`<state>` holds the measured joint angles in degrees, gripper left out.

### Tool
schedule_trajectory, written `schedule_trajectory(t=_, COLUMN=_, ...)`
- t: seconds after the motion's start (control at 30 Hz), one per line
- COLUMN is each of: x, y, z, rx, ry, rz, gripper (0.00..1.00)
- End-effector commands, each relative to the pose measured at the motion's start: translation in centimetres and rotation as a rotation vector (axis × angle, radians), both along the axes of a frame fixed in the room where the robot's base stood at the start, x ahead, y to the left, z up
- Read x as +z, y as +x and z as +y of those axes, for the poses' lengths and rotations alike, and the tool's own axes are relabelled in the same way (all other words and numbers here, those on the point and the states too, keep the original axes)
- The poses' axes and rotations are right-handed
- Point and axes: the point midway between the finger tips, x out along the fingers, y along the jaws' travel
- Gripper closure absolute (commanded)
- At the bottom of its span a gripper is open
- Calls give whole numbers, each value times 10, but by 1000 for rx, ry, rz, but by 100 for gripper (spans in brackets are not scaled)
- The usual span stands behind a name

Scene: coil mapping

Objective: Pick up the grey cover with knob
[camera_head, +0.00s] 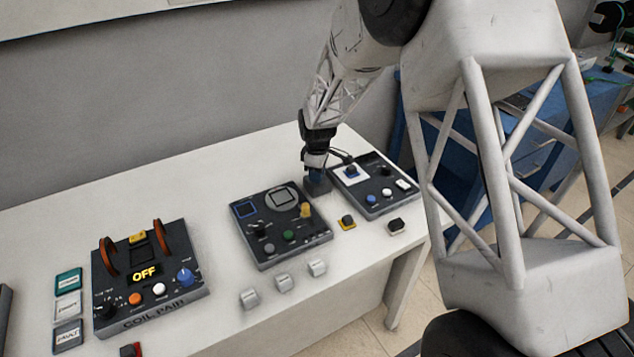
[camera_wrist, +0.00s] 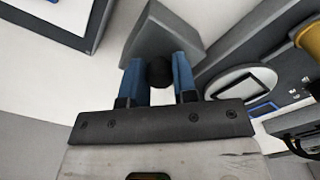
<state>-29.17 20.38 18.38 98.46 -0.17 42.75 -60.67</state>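The grey cover (camera_wrist: 158,36) shows in the wrist view as a tapered grey block with a black knob (camera_wrist: 160,72) on it. My gripper (camera_wrist: 160,68) has its two blue fingers on either side of the knob, with no clear gap between them and it. In the head view, my gripper (camera_head: 317,184) points down between the middle panel and the right panel.
The middle panel (camera_head: 264,248) with a yellow knob and the right panel (camera_head: 372,205) stand close on either side. The coil pair unit (camera_head: 150,315) reading OFF is at left. Several small blocks, including a grey one (camera_head: 283,283), lie along the table's front edge.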

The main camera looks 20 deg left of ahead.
Motion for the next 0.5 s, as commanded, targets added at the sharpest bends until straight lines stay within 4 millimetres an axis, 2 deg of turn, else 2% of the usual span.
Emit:
schedule_trajectory(t=0.03, x=0, y=0, z=0, rx=0, ry=0, rz=0, gripper=83)
schedule_trajectory(t=0.13, x=0, y=0, z=0, rx=0, ry=0, rz=0, gripper=99)
schedule_trajectory(t=0.17, x=0, y=0, z=0, rx=0, ry=0, rz=0, gripper=100)
schedule_trajectory(t=0.5, x=3, y=0, z=0, rx=0, ry=1, rz=-1, gripper=100)
